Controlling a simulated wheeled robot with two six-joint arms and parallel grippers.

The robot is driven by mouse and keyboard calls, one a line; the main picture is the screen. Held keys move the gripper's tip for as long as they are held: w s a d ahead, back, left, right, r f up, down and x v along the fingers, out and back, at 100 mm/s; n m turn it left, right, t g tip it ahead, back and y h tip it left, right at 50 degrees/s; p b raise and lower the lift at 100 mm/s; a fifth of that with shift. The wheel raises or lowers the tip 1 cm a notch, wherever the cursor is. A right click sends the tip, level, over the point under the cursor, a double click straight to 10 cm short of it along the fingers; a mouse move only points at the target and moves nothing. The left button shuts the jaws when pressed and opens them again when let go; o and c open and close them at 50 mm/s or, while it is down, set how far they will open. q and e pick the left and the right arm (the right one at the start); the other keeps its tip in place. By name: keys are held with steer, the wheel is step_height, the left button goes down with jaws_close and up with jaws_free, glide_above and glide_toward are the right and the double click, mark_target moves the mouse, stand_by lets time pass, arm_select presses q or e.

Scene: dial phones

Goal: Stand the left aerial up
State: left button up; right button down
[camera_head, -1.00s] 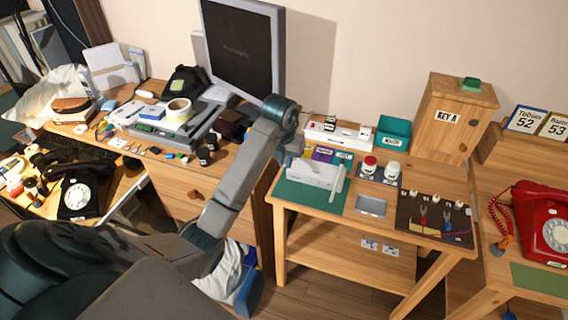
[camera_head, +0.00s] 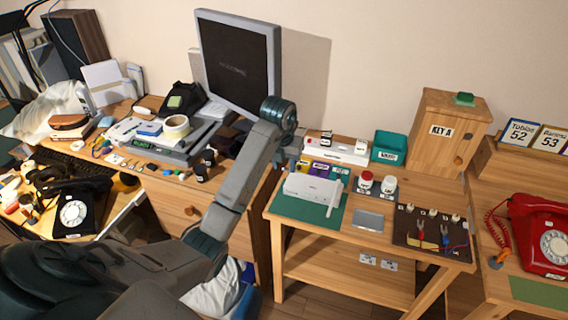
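A white router box (camera_head: 312,188) sits on a green mat (camera_head: 285,206) on the small wooden table. A white aerial (camera_head: 335,197) at its right end leans at a slant. I cannot make out the left aerial clearly; my arm and gripper are close to that end of the box. My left gripper (camera_head: 291,155) is small and partly hidden behind my wrist, just behind and left of the router. I cannot tell whether its fingers are open or touch anything. My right gripper is not in view.
Red-lidded (camera_head: 366,179) and white (camera_head: 389,184) jars stand right of the router. A teal bin (camera_head: 391,146) and white strip (camera_head: 337,150) are behind. A board with wires (camera_head: 430,232) is at the right. The monitor (camera_head: 237,60) rises behind my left arm.

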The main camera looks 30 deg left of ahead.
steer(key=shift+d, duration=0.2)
